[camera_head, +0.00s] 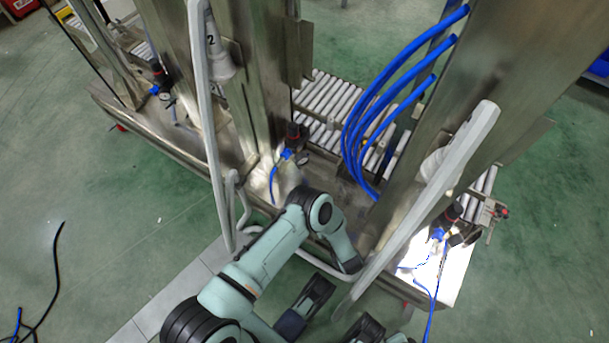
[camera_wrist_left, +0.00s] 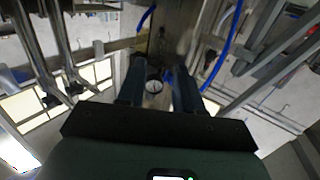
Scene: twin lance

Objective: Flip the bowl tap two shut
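Dark regulators with small blue tap-like fittings stand along the steel machine. The middle one has a blue fitting (camera_head: 287,154) just beyond my left arm. I cannot tell for certain which fitting is tap two. A white bowl marked "2" (camera_head: 219,66) hangs on the left upright. In the left wrist view, my left gripper (camera_wrist_left: 158,92) is open, with its dark fingers apart and a round white gauge (camera_wrist_left: 154,86) seen between them. Its fingertips are hidden in the head view. Two separated dark fingers at the bottom appear to be my right gripper (camera_head: 340,307), open and empty.
Long pale bars (camera_head: 425,205) slant in front of the machine, close to my left arm. Blue hoses (camera_head: 362,125) loop down beside a steel column. A roller conveyor (camera_head: 332,100) runs behind. Green floor lies open at left, with a black cable (camera_head: 57,275) on it.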

